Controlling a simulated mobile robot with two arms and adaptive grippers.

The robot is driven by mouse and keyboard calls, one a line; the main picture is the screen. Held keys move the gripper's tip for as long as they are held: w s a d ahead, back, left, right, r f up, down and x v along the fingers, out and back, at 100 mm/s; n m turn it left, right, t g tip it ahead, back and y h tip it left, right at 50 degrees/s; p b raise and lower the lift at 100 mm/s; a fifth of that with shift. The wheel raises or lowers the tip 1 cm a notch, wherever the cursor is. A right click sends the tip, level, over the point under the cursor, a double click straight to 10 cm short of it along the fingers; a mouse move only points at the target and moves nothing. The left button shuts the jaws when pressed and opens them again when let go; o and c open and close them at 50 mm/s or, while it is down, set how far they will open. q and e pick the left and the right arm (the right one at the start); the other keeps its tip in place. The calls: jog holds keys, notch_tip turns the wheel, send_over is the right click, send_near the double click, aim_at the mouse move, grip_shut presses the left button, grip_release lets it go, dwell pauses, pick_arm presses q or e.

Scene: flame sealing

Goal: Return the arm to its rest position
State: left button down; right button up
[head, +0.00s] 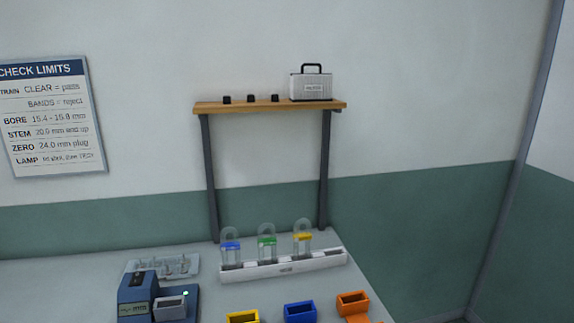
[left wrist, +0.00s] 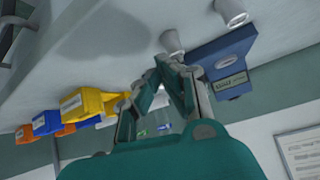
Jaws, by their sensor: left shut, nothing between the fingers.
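My left gripper (left wrist: 162,72) shows in the left wrist view, its green fingers closed together with nothing between them. The view is tipped over, with the table at the top. The gripper appears apart from the blue device (left wrist: 222,60) behind it to the right and from the yellow bin (left wrist: 95,103) to the left. Neither of my grippers shows in the head view.
In the head view, the white rack (head: 282,265) holds three clear tubes with blue, green and yellow bands. Yellow (head: 242,317), blue (head: 300,312) and orange (head: 352,302) bins stand in front. A metal case (head: 311,87) sits on the wall shelf (head: 262,107).

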pick_arm(q)
jog(key=s+d+f+g, duration=0.2)
jog(key=s+d, duration=0.1)
jog(key=s, duration=0.3)
jog(key=s+d+f+m+g, duration=0.1)
jog(key=s+d+f+g, duration=0.1)
jog(key=s, duration=0.5)
jog(key=s+d+f+g, duration=0.1)
jog(key=s+d+g, duration=0.15)
jog(key=s, duration=0.35)
jog(key=s+d+f+x, duration=0.1)
jog(key=s+x, duration=0.2)
jog(key=x, duration=0.9)
jog(key=s+x, duration=0.2)
jog(key=x, duration=0.9)
jog(key=s+a+f+g, duration=0.1)
jog(key=s+a+f, duration=0.1)
jog(key=s+f, duration=1.6)
jog(key=shift+s+a+f+m+g+h, duration=0.3)
jog(key=shift+f+m+g, duration=0.1)
jog(key=shift+f, duration=0.3)
